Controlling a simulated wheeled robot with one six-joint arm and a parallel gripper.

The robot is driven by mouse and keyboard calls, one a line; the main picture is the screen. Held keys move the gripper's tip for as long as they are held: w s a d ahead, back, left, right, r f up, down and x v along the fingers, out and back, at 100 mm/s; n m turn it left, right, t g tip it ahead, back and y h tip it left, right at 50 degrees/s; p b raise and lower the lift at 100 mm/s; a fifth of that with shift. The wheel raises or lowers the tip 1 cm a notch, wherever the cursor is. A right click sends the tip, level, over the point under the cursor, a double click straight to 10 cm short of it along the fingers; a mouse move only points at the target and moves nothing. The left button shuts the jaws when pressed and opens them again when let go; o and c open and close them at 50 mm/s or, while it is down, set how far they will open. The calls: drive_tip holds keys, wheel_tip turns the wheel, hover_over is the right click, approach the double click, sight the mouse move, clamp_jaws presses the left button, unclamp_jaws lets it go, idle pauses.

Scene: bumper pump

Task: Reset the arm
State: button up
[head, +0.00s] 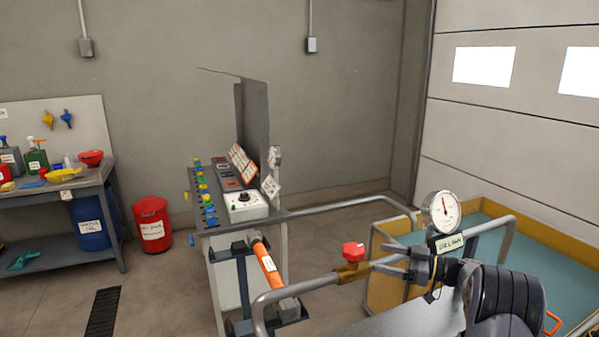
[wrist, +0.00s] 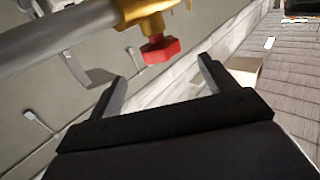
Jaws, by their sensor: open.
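My gripper (head: 389,261) is at the lower right of the head view, at the end of my black arm. Its grey fingers are apart, with nothing between them. A red valve knob (head: 352,251) on a brass fitting stands on the grey pipe just left of the fingertips. In the wrist view my gripper (wrist: 158,88) is open and the red knob (wrist: 160,49) shows just beyond the fingertips, apart from them. The brass fitting (wrist: 145,10) and pipe cross the top left of that view. Whether a finger touches the pipe in the head view I cannot tell.
A round gauge (head: 443,210) stands behind my gripper. A control panel cart (head: 250,212) with an orange cylinder (head: 267,264) is left of it. A yellow-walled tank (head: 388,290) lies behind.

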sight(353, 248)
drive_tip(key=p+x, duration=0.2)
drive_tip(key=x, duration=0.7)
drive_tip(key=shift+a+r, duration=0.2)
drive_tip(key=shift+w+a+f, duration=0.1)
drive_tip(key=shift+m+t+h, duration=0.4)
drive_tip(key=shift+m+t, duration=0.3)
drive_tip(key=shift+t, duration=0.2)
drive_tip(key=m+t+h, duration=0.3)
drive_tip(key=t, duration=0.1)
drive_tip(key=shift+f+m+t+h+b, duration=0.1)
drive_tip(key=shift+m+t+h+b, duration=0.2)
drive_tip(key=shift+h, duration=0.1)
drive_tip(key=shift+m+t+h+b, duration=0.45)
drive_tip(key=shift+m+t+h, duration=0.85)
drive_tip(key=shift+h, duration=0.5)
drive_tip(key=shift+m+t+h, duration=0.7)
drive_tip(key=shift+m+h, duration=0.8)
drive_tip(key=shift+h, duration=0.5)
drive_tip(key=shift+h, duration=0.3)
drive_tip(key=b+v, duration=0.3)
drive_tip(key=v, duration=0.7)
drive_tip(key=shift+s, duration=0.3)
